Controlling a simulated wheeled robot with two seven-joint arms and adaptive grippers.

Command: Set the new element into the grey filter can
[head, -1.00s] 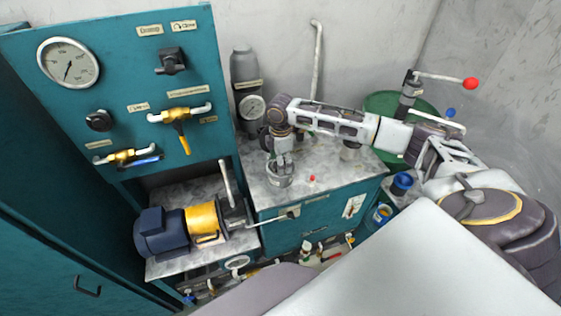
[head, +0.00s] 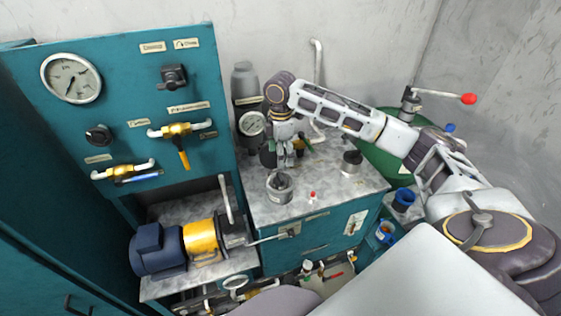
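The grey filter can (head: 279,190) stands upright on the speckled top of the teal cabinet, near its left side. Something pale grey shows inside its mouth, but it is too small to tell clearly whether it is the new element. My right gripper (head: 286,162) points down just above and slightly behind the can, apart from it. I see nothing clearly held in it, and the gap between its fingers is too small to read. My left gripper is not in view.
A short metal piece (head: 351,162) stands right of the can, and a small red-topped item (head: 312,196) lies near the front. A gauge (head: 252,123) and grey cylinder are behind. A blue motor (head: 158,250) sits lower left. Blue cups (head: 403,198) are at right.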

